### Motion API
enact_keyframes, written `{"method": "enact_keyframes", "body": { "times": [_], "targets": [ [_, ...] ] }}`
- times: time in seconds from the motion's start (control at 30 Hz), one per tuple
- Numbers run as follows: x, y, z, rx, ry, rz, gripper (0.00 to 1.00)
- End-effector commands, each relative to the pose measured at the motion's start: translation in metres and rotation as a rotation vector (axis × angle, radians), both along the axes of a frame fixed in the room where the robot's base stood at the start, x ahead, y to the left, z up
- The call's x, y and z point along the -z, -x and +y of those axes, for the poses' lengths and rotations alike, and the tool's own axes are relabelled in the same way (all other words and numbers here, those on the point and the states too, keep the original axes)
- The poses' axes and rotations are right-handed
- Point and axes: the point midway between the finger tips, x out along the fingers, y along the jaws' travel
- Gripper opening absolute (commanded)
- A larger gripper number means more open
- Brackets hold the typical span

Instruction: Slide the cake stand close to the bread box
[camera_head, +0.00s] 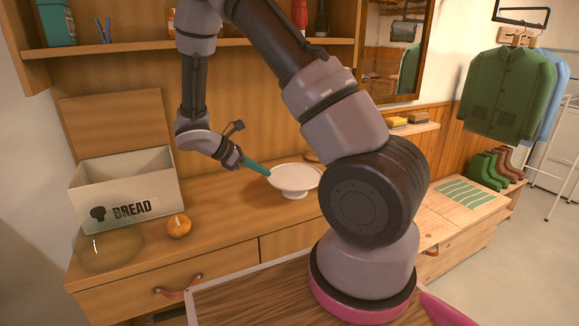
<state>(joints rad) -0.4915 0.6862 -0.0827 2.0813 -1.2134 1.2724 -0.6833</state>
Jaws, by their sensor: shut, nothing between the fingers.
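The white cake stand (296,180) stands upright on the wooden counter, right of the middle of the counter and partly behind my arm. The cream bread box (155,183), marked BREAD, stands at the counter's left end, with a gap of bare counter between it and the stand. My gripper (265,171) is shut, its teal fingers pointing right and down at the left rim of the stand's plate. The fingertips appear at or very near the rim; I cannot tell whether they touch it.
An orange (179,226) and a clear glass dome (111,250) sit in front of the bread box. A wooden panel (115,121) rises behind the box. A shelf (140,46) with bottles runs above the counter. The counter between box and stand is clear.

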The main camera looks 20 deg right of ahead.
Motion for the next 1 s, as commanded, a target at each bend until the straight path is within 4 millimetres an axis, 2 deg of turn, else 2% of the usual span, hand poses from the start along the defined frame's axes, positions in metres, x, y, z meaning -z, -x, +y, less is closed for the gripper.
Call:
{"method": "enact_keyframes", "body": {
  "times": [0.1,0.27,0.37,0.8,0.9,1.0],
  "targets": [
    [0.016,-0.005,0.002,-0.068,0.046,0.05,0.0],
    [0.021,-0.007,-0.004,-0.089,0.061,0.066,0.0],
    [0.02,-0.006,-0.017,-0.086,0.061,0.066,0.0],
    [0.02,-0.005,-0.106,-0.084,0.059,0.065,0.0],
    [0.02,-0.005,-0.119,-0.085,0.059,0.064,0.0],
    [0.031,-0.005,-0.118,-0.087,0.058,0.065,0.0]
  ]
}}
